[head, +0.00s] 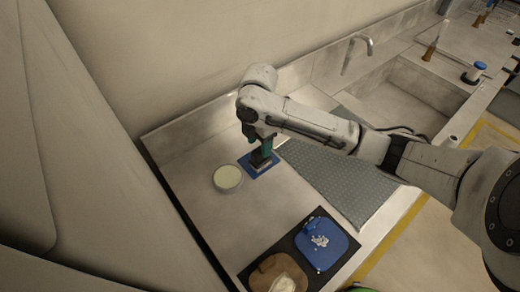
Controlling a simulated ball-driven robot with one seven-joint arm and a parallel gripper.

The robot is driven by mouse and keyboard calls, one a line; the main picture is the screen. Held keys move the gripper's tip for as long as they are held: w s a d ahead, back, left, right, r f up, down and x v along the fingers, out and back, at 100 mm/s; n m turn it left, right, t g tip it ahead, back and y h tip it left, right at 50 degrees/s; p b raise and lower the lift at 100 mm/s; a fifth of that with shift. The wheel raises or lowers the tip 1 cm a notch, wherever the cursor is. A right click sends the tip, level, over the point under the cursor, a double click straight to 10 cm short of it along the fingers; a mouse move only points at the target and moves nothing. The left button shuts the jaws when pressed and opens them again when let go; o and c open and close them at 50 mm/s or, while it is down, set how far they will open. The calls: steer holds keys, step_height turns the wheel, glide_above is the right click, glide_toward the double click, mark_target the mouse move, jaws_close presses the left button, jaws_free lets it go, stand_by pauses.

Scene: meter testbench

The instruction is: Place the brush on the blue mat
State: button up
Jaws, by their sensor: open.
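The blue mat (249,171) is a small flat blue rectangle on the grey counter, left of centre in the head view. My gripper (262,158) points down right over it and covers part of it. The gripper is open. A dark, pale-edged block (261,166) shows on the mat under the gripper; it may be the brush, but it is too small and covered to be sure. I cannot tell whether it touches the fingers.
A round pale dish (228,178) stands close left of the mat. A grey ribbed mat (335,175) lies to the right, before the sink (408,95) and faucet (357,48). A dark tray (343,255) with blue and brown pieces is at the front. Bare counter lies between.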

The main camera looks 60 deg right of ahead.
step_height(320, 180, up, 10)
steer(key=p, duration=0.1)
steer(key=shift+f, duration=0.15)
